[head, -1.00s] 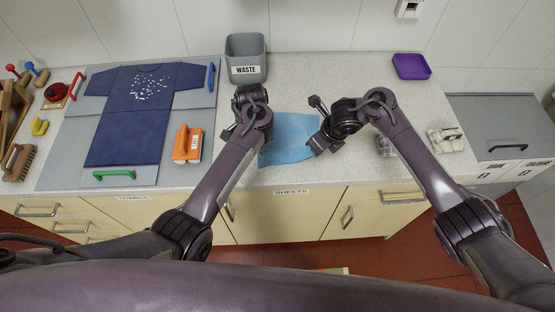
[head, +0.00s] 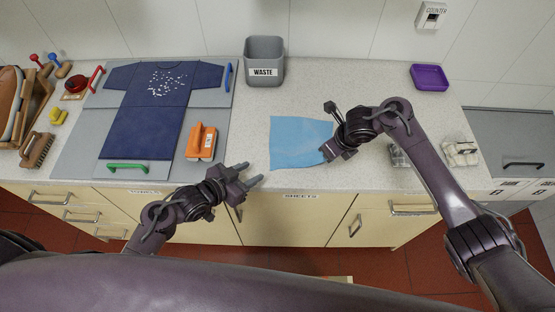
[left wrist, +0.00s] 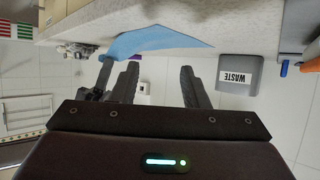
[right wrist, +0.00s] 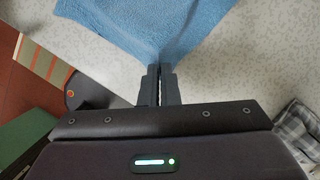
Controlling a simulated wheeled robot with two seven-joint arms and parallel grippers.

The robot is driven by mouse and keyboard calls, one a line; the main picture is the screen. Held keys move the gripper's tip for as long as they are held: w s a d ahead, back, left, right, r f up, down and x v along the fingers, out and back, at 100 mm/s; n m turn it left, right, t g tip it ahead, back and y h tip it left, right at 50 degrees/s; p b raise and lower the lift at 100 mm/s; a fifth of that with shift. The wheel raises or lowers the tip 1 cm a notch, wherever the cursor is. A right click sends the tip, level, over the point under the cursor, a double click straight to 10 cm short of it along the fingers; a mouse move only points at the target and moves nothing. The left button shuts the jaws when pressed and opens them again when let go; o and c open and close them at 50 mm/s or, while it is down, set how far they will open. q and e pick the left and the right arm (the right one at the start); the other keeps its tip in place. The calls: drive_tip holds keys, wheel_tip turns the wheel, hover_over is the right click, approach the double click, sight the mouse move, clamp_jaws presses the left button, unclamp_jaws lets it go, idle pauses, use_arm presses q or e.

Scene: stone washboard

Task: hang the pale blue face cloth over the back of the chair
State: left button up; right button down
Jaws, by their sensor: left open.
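The pale blue face cloth (head: 298,143) lies spread on the counter, nearly flat, below and right of the waste bin in the head view. My right gripper (head: 341,154) is at its right edge. In the right wrist view, my right gripper's fingers (right wrist: 160,72) are together where the cloth (right wrist: 150,20) narrows to a corner; they appear shut on it. My left gripper (head: 252,174) is open and empty, left of the cloth at the counter's front edge. The cloth also shows beyond its fingers in the left wrist view (left wrist: 155,40). I cannot make out the chair.
A grey waste bin (head: 264,62) stands behind the cloth. A purple tray (head: 429,77) is at back right.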

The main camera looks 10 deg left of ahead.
sight(272, 167)
use_arm(q)
drive_tip(key=x, duration=1)
idle(0.3)
drive_tip(key=shift+x, duration=1)
drive_tip(key=shift+s+f, duration=0.25)
drive_tip(key=shift+f, duration=0.05)
clamp_jaws()
drive_tip(key=shift+w+r, duration=0.2)
drive_tip(key=shift+r, duration=2.55)
